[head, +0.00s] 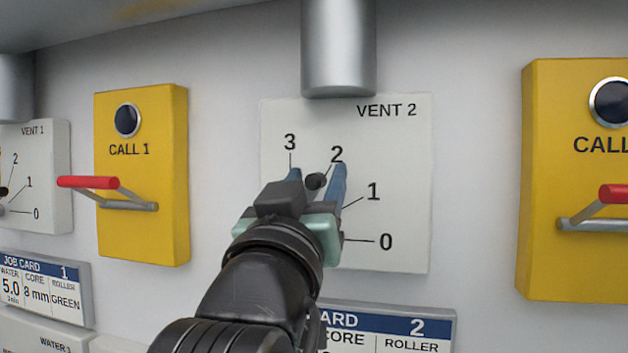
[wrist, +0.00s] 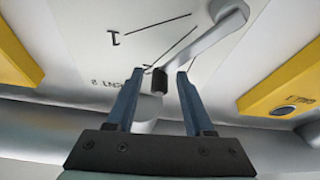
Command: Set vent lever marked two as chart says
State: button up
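The white VENT 2 panel (head: 400,130) has a scale from 0 to 3. Its lever has a black knob (head: 316,181), which appears just below the 2 mark. The wrist view shows the grey lever arm (wrist: 205,42) running from its pivot to the knob (wrist: 160,80). My gripper (head: 316,171) is at the panel, with its two blue fingers on either side of the knob. In the wrist view, my gripper (wrist: 160,73) is open, with a gap between the knob and each finger. My gripper hides the lever's pivot in the head view.
Yellow CALL 1 box (head: 140,235) with a red-gripped handle stands left, another yellow box (head: 560,90) right. A metal pipe (head: 338,50) is above the panel. Job card 2 (head: 440,318) is below, its values out of frame. Job card 1 (head: 45,290) is lower left.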

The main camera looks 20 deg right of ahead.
jog(key=b+v, duration=0.6)
jog(key=v, duration=0.7)
jog(key=shift+w, duration=0.1)
jog(key=s+a+r+n+t+y, duration=0.1)
jog(key=s+a+n+t+y, duration=0.2)
jog(key=y, duration=0.8)
jog(key=a+n+t, duration=0.2)
jog(key=a+t, duration=0.2)
jog(key=t, duration=0.1)
jog(key=shift+s+a+y, duration=0.3)
jog(key=shift+a+y, duration=0.05)
jog(key=shift+y, duration=0.05)
